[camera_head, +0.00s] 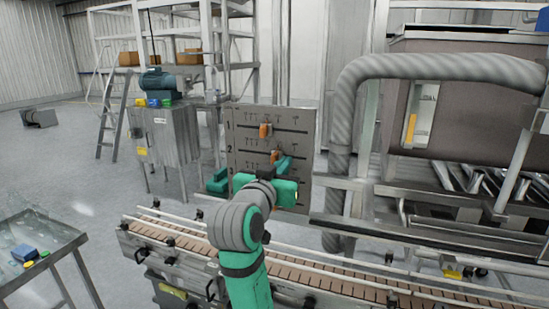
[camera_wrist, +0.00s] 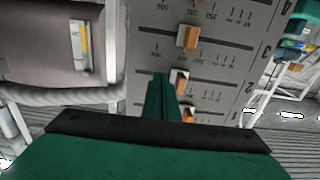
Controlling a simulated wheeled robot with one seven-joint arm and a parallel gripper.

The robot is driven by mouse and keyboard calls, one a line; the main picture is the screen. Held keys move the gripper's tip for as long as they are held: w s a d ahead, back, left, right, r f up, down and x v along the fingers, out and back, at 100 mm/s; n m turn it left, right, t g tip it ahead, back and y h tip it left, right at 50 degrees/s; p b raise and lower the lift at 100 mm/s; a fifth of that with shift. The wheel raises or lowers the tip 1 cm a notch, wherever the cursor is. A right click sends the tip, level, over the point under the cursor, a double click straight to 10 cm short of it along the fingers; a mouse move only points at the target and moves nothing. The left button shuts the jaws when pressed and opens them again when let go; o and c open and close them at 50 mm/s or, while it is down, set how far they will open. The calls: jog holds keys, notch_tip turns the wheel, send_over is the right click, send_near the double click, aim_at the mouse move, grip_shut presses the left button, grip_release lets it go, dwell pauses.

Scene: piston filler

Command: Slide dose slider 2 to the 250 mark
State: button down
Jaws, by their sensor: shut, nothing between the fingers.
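A grey panel (camera_head: 297,121) has several horizontal slots with scales and row numbers. Slider 2's orange knob (camera_head: 275,156) sits in the second row, near the middle of the slot. The wrist view shows the panel upside down, with slider 2's knob (camera_wrist: 180,81) in the row marked 2. My gripper (camera_head: 284,163) is shut and empty, its fingertips close beside the knob on its right. In the wrist view my gripper (camera_wrist: 162,78) is just left of the knob. Whether they touch cannot be told. The scale figures by slider 2 are too small to read surely.
Slider 1's knob (camera_head: 265,130) is above slider 2, and slider 3's knob (camera_wrist: 187,37) is in the neighbouring row in the wrist view. A conveyor (camera_head: 190,242) runs below the panel. A thick pipe (camera_head: 342,150) stands to the panel's right.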

jog(key=shift+a, duration=0.2)
dwell(0.5)
jog(key=shift+w+a, duration=0.25)
jog(key=shift+a, duration=0.4)
jog(key=shift+w+a, duration=0.25)
jog(key=shift+a, duration=0.35)
jog(key=shift+w+a, duration=0.15)
jog(key=shift+a, duration=0.5)
jog(key=shift+d, duration=0.25)
jog(key=shift+s+d, duration=0.3)
jog(key=shift+d, duration=0.05)
send_near(274, 161)
jog(key=shift+w+d, duration=0.2)
jog(key=shift+w, duration=0.1)
dwell(0.5)
